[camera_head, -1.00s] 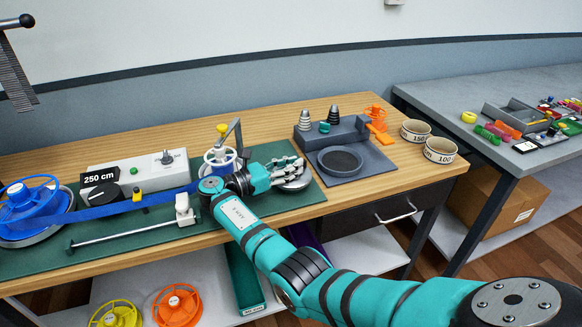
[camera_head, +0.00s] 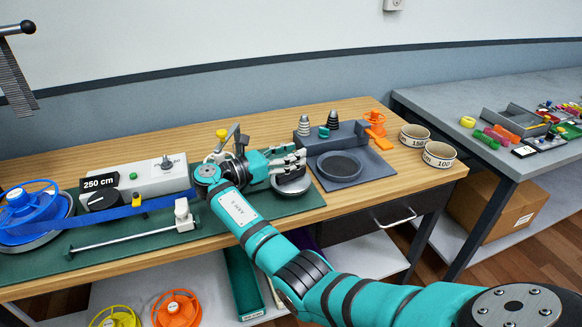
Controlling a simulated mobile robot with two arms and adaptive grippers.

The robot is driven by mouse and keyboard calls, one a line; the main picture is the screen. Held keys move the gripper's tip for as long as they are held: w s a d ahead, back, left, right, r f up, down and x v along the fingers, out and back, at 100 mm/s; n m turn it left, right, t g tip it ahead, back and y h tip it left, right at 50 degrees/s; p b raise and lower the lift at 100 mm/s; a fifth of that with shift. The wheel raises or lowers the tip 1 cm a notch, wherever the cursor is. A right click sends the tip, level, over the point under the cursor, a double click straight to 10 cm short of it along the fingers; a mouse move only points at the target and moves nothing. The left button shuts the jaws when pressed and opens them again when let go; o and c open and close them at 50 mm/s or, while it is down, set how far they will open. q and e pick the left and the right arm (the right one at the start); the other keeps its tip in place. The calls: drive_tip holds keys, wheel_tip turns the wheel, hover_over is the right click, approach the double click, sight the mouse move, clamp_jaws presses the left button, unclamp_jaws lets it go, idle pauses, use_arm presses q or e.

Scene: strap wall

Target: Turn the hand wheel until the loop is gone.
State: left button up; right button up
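A white spoked hand wheel (camera_head: 213,157) with a yellow knob (camera_head: 221,133) stands on the green mat, largely hidden behind my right wrist. A blue strap (camera_head: 110,216) runs from the blue reel (camera_head: 28,207) rightward across the mat to behind my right arm. The visible stretch lies nearly straight; no loop can be made out, and its far end is hidden. My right gripper (camera_head: 291,160) points right, its fingers over a silver round disc (camera_head: 291,187). I cannot tell whether it touches anything or how far apart the fingers are. My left gripper is out of view.
A grey box (camera_head: 158,176) with a "250 cm" label (camera_head: 98,183) stands behind the strap. A metal bar (camera_head: 125,235) and white post (camera_head: 184,215) are in front. A dark stand (camera_head: 345,166) and measuring rings (camera_head: 438,155) are to the right.

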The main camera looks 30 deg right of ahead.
drive_tip(key=shift+r, duration=2.3)
drive_tip(key=shift+s+f, duration=0.1)
drive_tip(key=shift+f, duration=0.05)
